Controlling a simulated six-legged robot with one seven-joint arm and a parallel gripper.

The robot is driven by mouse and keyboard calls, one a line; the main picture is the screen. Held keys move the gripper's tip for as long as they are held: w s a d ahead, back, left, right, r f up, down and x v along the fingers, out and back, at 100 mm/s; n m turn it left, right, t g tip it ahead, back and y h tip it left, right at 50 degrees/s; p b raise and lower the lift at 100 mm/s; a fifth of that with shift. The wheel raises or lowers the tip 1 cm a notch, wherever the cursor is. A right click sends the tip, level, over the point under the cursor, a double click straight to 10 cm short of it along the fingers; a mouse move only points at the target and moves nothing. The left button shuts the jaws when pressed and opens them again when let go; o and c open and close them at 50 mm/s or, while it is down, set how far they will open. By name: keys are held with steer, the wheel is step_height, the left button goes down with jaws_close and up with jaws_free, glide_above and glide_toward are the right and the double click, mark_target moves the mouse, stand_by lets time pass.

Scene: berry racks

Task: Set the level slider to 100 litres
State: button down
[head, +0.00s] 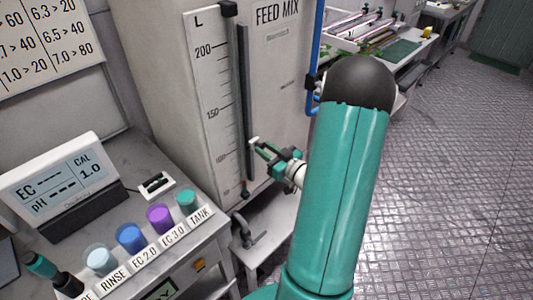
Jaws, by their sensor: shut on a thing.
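The level scale (211,90) is a white strip marked L on the FEED MIX tank (285,75), with 200 near the top and 150 below it. The lower numbers are too small to read surely. A dark upright rail (245,90) runs beside the scale. The level slider (253,141) is a small pale piece on this rail, below the 150 mark; its exact reading is unclear. My gripper (261,148), with green fingers, reaches in from the right and is shut on the slider. The fingers hide part of it.
A bench at lower left holds a meter (60,175) and several coloured cups, such as the purple cup (160,218). A tap (250,237) sits below the tank. A blue pipe (317,60) runs upright right of the tank. The metal floor (450,180) at right is clear.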

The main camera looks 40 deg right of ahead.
steer(key=shift+s, duration=0.1)
steer(key=c, duration=1.2)
jaws_free()
steer(key=s, duration=1.3)
steer(key=shift+s+d, duration=0.15)
steer(key=shift+s, duration=0.2)
